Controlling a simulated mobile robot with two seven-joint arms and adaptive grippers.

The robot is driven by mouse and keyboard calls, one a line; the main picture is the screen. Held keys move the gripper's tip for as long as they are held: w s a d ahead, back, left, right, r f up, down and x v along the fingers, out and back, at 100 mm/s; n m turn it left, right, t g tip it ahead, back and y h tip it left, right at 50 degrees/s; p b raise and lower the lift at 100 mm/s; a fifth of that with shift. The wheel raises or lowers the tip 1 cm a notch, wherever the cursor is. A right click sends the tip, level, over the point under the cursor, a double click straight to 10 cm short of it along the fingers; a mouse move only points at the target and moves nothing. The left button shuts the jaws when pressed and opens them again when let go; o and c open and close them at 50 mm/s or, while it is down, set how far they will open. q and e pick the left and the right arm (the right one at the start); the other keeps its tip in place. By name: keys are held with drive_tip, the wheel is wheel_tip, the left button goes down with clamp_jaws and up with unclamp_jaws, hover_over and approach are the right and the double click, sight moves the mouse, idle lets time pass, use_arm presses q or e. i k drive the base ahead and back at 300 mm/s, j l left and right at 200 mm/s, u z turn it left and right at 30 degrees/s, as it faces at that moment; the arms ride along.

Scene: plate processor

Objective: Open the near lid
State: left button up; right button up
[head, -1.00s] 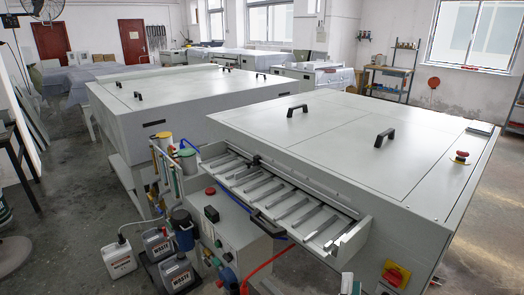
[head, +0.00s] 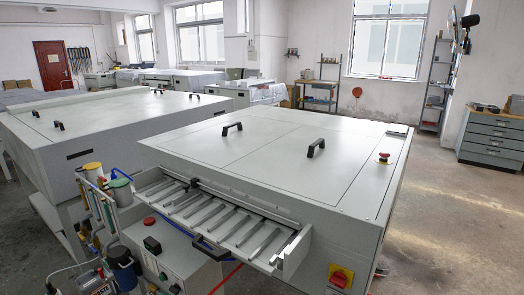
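The near machine is a large pale grey-white cabinet (head: 350,225) filling the middle and right of the head view. Its flat top has lid panels divided by thin seams, all lying closed. One panel (head: 200,140) carries a black handle (head: 232,127) toward the left. Another panel (head: 290,165) carries a black handle (head: 316,147) farther right. I cannot tell for certain which panel is the task's near lid. Neither of my grippers shows in the head view.
A red emergency stop (head: 384,157) sits on the top's right side. A slatted feed tray (head: 215,215) juts from the front left. A similar machine (head: 100,125) stands left, with bottles (head: 122,265) between. Open floor (head: 455,230) lies right of the near machine.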

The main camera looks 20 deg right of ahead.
sight(317, 164)
drive_tip(key=l+u, duration=0.1)
drive_tip(key=l, duration=1.35)
drive_tip(key=l+u, duration=0.15)
drive_tip(key=l, duration=0.6)
drive_tip(key=k+l+u, duration=0.1)
drive_tip(key=l, duration=0.6)
drive_tip(key=k+l+u, duration=0.1)
drive_tip(key=l, duration=0.65)
